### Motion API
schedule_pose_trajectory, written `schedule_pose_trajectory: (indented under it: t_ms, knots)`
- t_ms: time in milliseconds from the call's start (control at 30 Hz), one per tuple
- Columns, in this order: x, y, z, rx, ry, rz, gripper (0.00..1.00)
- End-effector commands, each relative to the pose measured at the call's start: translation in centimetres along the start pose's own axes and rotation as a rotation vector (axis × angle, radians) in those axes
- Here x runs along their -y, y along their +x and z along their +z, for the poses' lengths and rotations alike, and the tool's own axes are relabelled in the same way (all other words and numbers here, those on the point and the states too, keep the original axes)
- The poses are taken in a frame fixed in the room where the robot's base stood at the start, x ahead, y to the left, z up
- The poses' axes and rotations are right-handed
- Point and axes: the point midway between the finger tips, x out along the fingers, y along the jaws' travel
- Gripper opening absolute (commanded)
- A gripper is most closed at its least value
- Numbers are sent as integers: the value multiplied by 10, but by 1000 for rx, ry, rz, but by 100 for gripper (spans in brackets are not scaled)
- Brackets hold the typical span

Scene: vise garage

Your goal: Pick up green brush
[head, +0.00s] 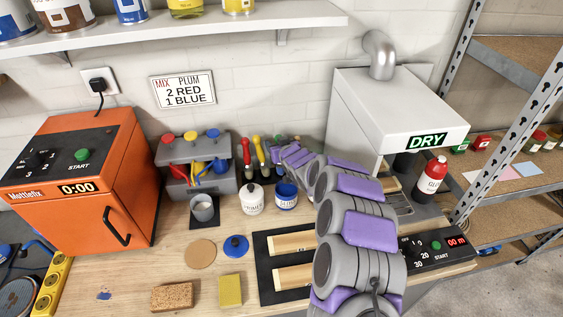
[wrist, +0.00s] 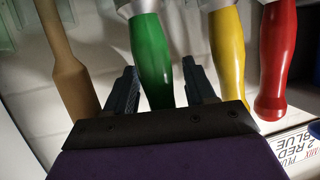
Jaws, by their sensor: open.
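The green brush (wrist: 151,50) has a smooth green handle and a pale metal collar at the top of the wrist view. My gripper (wrist: 160,72) is open, with one dark finger on each side of the handle's rounded end. Whether a finger touches the handle I cannot tell. In the head view the green brush (head: 277,142) stands at the back of the bench by the wall, partly hidden by my arm and gripper. Its bristles are not visible.
A wooden handle (wrist: 68,70) is on the left. A white can (head: 252,200) and a blue-labelled can (head: 286,196) stand in front.

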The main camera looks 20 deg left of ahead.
Motion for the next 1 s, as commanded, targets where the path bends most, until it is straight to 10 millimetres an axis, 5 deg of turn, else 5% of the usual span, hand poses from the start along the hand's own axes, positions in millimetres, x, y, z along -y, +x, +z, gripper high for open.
schedule_pose_trajectory:
  t_ms: [267, 800, 1000]
  knots:
    - [-14, -12, -4, -12, 14, -2, 54]
    - [-4, -2, 1, 0, 4, -1, 2]
    - [-9, -6, 2, 0, 9, -3, 0]
